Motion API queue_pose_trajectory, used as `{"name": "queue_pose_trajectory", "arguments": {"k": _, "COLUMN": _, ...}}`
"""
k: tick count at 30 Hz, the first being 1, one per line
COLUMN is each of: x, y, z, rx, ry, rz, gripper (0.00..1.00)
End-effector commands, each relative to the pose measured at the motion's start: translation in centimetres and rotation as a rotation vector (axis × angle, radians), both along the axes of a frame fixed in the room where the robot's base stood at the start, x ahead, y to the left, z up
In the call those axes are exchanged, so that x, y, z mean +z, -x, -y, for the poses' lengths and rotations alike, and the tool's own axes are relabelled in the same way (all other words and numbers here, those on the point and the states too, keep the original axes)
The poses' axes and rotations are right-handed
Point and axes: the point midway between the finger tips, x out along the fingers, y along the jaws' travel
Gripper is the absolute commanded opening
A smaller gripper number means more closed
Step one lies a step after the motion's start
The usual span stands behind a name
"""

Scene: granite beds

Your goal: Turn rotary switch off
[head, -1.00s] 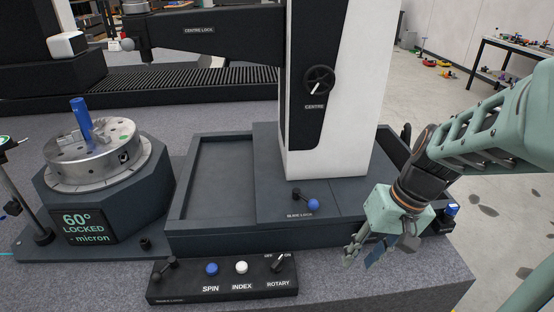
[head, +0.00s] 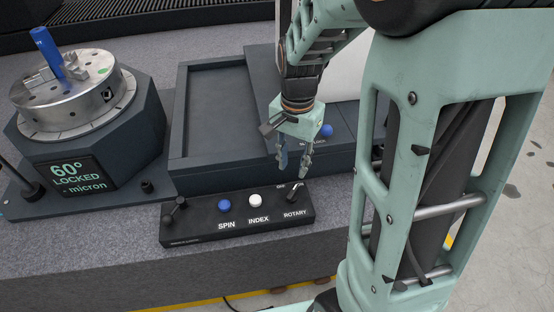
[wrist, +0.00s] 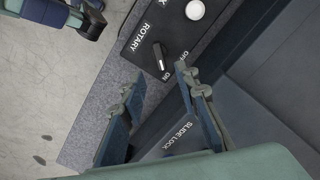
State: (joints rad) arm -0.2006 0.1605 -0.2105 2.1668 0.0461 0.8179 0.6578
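The rotary switch (head: 294,192) is a small black knob at the right end of the black control box (head: 238,220). In the wrist view the rotary switch (wrist: 160,57) has a white pointer mark that points toward the ON label; OFF is printed to the right. My gripper (head: 294,172) hangs fingers-down just above and behind the switch in the head view, apart from it. In the wrist view my gripper (wrist: 158,74) has its blue-green fingers spread, with nothing between them, and the knob shows just beyond the fingertips.
A white INDEX button (head: 255,200) and a blue SPIN button (head: 224,204) sit left of the switch, with a black lever (head: 175,212) at the box's left end. The rotary table (head: 70,100) stands at left.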

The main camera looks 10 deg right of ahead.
Motion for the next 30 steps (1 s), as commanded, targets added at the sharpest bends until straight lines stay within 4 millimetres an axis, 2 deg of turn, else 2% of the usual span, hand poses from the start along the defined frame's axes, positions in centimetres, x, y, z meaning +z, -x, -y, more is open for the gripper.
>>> {"name": "queue_pose_trajectory", "arguments": {"k": 5, "x": -2.1, "y": 0.1, "z": 0.0, "rx": -0.003, "ry": 0.002, "rz": -0.004, "gripper": 0.29}}
{"name": "queue_pose_trajectory", "arguments": {"k": 12, "x": -6.8, "y": 0.2, "z": 0.0, "rx": -0.003, "ry": 0.001, "rz": -0.006, "gripper": 0.29}}
{"name": "queue_pose_trajectory", "arguments": {"k": 18, "x": -9.6, "y": 0.1, "z": 0.0, "rx": -0.003, "ry": 0.001, "rz": -0.002, "gripper": 0.29}}
{"name": "queue_pose_trajectory", "arguments": {"k": 23, "x": -10.6, "y": 0.0, "z": 0.0, "rx": -0.002, "ry": 0.001, "rz": -0.001, "gripper": 0.29}}
{"name": "queue_pose_trajectory", "arguments": {"k": 30, "x": -10.7, "y": 0.0, "z": 0.0, "rx": -0.001, "ry": 0.001, "rz": 0.000, "gripper": 0.29}}
